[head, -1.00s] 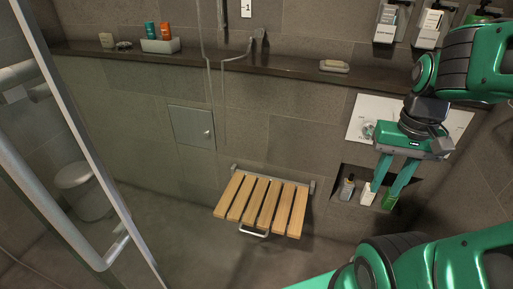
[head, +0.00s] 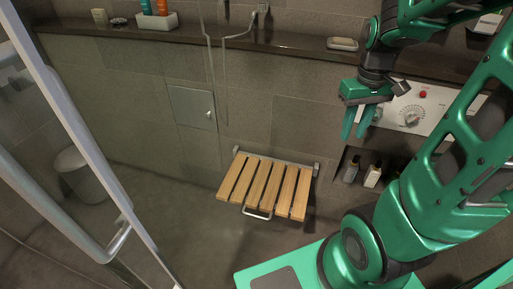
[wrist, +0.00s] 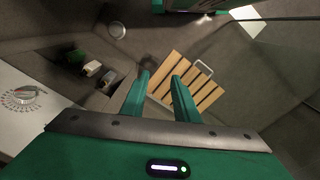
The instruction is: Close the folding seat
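The folding seat (head: 247,187) has wooden slats and is mounted low on the tiled wall, folded down and roughly level. A metal handle loop (head: 257,214) sticks out at its front edge. My gripper (head: 355,133) is above and to the right of the seat, apart from it, with its fingers pointing down. The fingers are spread with nothing between them. In the wrist view the seat (wrist: 174,72) shows beyond the open fingertips (wrist: 159,80), and its handle (wrist: 205,67) shows at the far edge.
A dial panel (head: 415,118) is on the wall at right, above a niche with small bottles (head: 372,176). A ledge (head: 270,47) runs along the wall, with a soap dish (head: 342,44). A glass door frame (head: 82,150) stands at left. Floor in front of the seat looks clear.

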